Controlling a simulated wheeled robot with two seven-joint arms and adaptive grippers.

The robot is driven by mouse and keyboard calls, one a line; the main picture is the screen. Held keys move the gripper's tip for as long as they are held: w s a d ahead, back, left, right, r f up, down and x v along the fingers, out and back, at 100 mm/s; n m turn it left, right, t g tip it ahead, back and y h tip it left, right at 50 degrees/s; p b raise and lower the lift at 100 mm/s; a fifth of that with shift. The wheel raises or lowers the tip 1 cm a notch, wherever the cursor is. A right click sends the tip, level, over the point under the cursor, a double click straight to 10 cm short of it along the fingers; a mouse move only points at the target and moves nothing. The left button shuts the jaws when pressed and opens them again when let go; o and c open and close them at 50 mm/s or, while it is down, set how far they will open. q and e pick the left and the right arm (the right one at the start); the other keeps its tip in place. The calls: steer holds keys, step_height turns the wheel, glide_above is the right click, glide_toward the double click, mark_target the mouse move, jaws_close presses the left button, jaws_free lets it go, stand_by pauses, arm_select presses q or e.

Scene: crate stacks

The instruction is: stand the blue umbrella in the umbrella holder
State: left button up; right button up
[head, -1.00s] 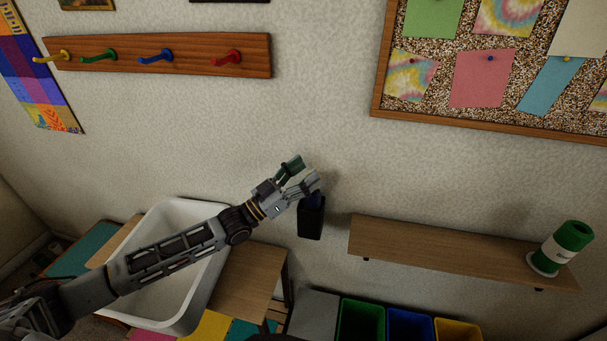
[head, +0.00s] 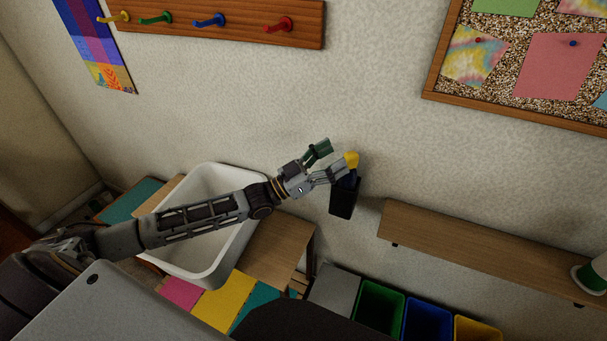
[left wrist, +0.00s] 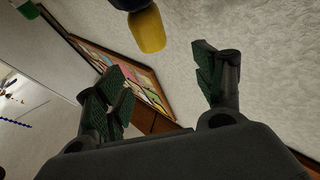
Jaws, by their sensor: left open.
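A black umbrella holder (head: 343,202) is fixed to the wall, left of the shelf. The blue umbrella (head: 348,181) stands in it; only a short blue part and its yellow end (head: 351,160) show above the rim, and the rest is hidden inside. My left gripper (head: 328,160) is open, just left of the yellow end, and holds nothing. In the left wrist view the yellow end (left wrist: 147,31) lies beyond the spread green-padded fingers, apart from them. My right gripper is not in view.
A wooden shelf (head: 470,250) runs along the wall to the right. Below stand green (head: 378,305), blue (head: 427,320) and yellow bins. A white tub (head: 215,265) is behind my left arm. Hooks (head: 210,20) and a corkboard (head: 445,80) hang above.

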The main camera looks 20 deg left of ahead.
arm_select(q)
steer(key=v, duration=0.8)
steer(key=shift+s, duration=0.15)
steer(key=shift+a+f, duration=0.1)
steer(key=shift+a, duration=0.05)
stand_by(0.3)
steer(key=shift+s, duration=0.15)
stand_by(1.3)
